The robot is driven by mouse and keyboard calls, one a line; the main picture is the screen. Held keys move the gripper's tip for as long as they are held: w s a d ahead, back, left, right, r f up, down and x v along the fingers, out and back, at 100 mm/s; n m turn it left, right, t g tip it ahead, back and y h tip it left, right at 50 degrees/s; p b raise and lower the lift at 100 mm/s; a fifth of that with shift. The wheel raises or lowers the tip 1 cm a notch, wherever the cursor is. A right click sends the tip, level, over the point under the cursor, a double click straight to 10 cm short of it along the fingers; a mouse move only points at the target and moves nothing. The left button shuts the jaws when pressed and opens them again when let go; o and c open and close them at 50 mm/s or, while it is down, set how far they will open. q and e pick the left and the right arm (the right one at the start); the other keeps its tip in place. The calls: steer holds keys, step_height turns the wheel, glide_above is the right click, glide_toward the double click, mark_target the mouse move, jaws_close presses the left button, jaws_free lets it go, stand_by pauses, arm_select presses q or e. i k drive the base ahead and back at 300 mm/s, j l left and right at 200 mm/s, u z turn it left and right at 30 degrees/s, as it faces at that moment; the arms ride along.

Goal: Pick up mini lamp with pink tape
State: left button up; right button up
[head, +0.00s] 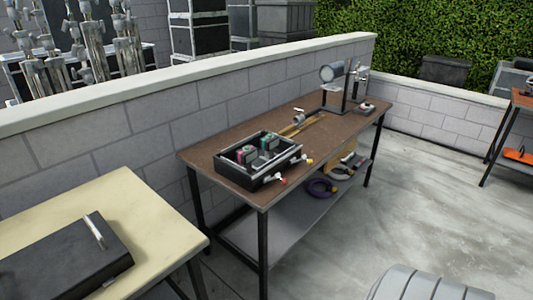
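A black open tray (231,174) sits on the brown-topped workbench (215,150) in the middle of the head view. Inside it are small dark items, one with a pinkish-red part (240,155) and one with a green part (265,144). They are too small to tell which is a mini lamp or whether the pinkish part is tape. Small items with red and yellow ends lie at the tray's right side. Neither of my grippers is in view.
A lamp-like device (330,72) on a stand is at the bench's far end. A purple coil (321,188) lies on the lower shelf. A cream table (150,215) with a black case (65,262) is at left. A block wall runs behind; open floor lies right.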

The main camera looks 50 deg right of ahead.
mark_target(245, 158)
steer(key=z, duration=1.45)
steer(key=i+l, duration=0.15)
